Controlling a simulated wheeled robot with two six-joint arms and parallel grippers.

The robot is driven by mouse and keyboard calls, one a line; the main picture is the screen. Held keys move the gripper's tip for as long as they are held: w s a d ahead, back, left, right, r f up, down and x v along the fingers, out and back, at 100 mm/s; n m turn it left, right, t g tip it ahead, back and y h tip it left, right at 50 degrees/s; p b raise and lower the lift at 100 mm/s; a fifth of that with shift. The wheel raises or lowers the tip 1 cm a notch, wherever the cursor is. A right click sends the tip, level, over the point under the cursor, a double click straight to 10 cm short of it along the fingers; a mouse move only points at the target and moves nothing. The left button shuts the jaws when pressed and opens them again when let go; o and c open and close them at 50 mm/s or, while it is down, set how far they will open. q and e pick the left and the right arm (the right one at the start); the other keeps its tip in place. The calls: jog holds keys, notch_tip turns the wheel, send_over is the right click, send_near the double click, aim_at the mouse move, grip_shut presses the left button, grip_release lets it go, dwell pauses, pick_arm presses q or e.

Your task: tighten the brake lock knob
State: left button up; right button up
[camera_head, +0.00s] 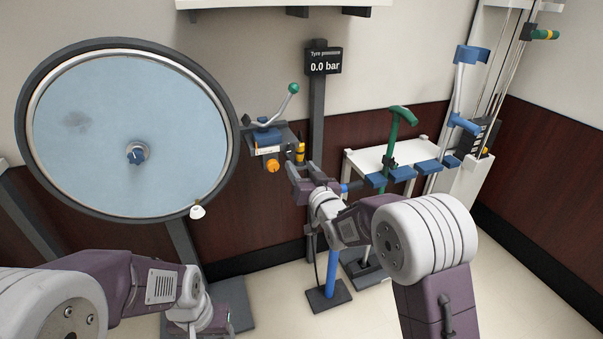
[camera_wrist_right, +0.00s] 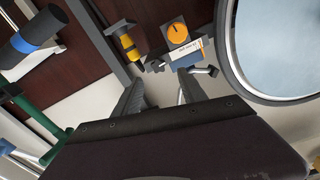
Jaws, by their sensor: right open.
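An orange knob (camera_head: 272,166), which looks like the brake lock knob, sits on the front of a small grey wall unit (camera_head: 284,139) beside the big wheel. The unit has a lever with a green ball (camera_head: 293,88). The orange knob also shows in the right wrist view (camera_wrist_right: 177,32), beyond the fingertips. My right gripper (camera_head: 303,180) is open and empty, a little right of and below the knob, apart from it. Its two fingers show in the wrist view (camera_wrist_right: 160,92). My left gripper (camera_head: 203,316) is low at the front; its fingers cannot be made out.
A large wheel (camera_head: 85,150) with a blue disc stands left of the unit. A yellow-and-black part (camera_head: 300,152) sits close right of the knob, by the post with the tyre pressure display (camera_head: 324,62). A white table (camera_head: 368,158), green handle (camera_head: 400,117) and crutch (camera_head: 460,90) stand right.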

aim_at(292, 151)
jog(key=x, duration=0.4)
jog(key=b+x, duration=0.1)
jog(key=x, duration=0.4)
jog(key=shift+d, duration=0.25)
jog(key=shift+r, duration=0.1)
jog(key=shift+c, duration=0.3)
grip_shut()
